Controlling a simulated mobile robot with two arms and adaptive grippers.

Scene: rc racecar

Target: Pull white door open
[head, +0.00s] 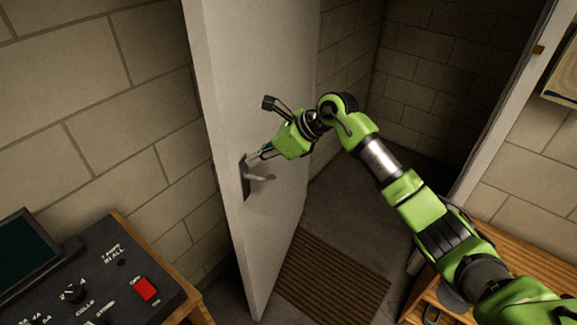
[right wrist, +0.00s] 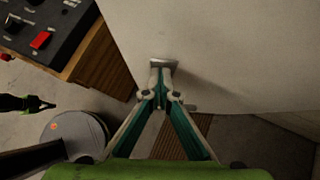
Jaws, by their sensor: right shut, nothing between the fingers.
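The white door (head: 255,70) stands open, swung toward the left wall, with the doorway showing to its right. Its handle (head: 262,178) sticks out from a dark plate near the door's near edge. My right gripper (head: 256,158) is at the door face just above the handle. Its fingers are shut with nothing held. In the right wrist view the closed fingertips (right wrist: 163,64) are against or very near the pale door (right wrist: 230,50); contact is unclear. My left gripper (right wrist: 42,103) shows small at the left of that view; its finger state is unclear.
A black control panel (head: 90,270) with a red switch stands on a wooden table at lower left. A brown ribbed mat (head: 335,275) lies on the floor beside the door. A wooden bench (head: 530,255) is at right. The doorway floor beyond looks clear.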

